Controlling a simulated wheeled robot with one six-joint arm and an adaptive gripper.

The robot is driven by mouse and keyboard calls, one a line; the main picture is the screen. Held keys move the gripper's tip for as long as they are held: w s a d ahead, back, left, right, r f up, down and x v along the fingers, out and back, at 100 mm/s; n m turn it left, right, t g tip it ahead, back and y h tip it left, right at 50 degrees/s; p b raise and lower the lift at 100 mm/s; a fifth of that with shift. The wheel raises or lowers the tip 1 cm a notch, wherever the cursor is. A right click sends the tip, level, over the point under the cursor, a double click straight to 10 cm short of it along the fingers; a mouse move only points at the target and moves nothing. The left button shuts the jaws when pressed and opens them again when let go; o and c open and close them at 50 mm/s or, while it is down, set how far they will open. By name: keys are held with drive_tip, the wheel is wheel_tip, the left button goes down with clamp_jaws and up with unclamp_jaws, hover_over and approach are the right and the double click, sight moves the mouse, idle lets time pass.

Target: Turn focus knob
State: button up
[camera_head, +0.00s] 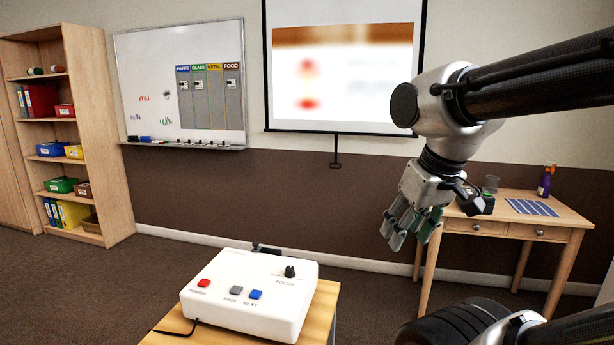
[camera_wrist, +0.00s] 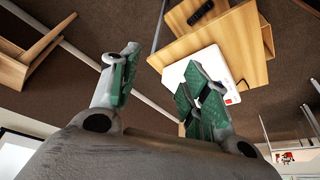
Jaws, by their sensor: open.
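The white projector box (camera_head: 245,292) sits on a small wooden table in the head view. The black focus knob (camera_head: 290,271) stands on its top right, above the FOCUS label. A red POWER button (camera_head: 204,283), a grey BACK button (camera_head: 236,290) and a blue NEXT button (camera_head: 255,294) lie left of it. My gripper (camera_head: 408,236) is open and empty, up and to the right of the box, apart from the knob. In the wrist view my gripper (camera_wrist: 160,88) shows its green pads spread, with part of the white box (camera_wrist: 212,66) behind one finger. The knob is not distinguishable there.
The projection screen (camera_head: 340,75) shows a blurred picture. A wooden desk (camera_head: 505,226) with a blue panel, a cup and a spray bottle (camera_head: 545,180) stands behind my gripper. A whiteboard (camera_head: 150,60) and shelf (camera_head: 100,130) are at left. Space between gripper and box is clear.

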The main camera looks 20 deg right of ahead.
drive_tip(key=g, duration=0.4)
hover_over(290, 268)
wheel_tip(290, 268, down, 12)
drive_tip(key=shift+r, duration=0.1)
drive_tip(key=shift+m, duration=0.4)
wheel_tip(290, 268, down, 8)
drive_tip(key=shift+r, duration=0.2)
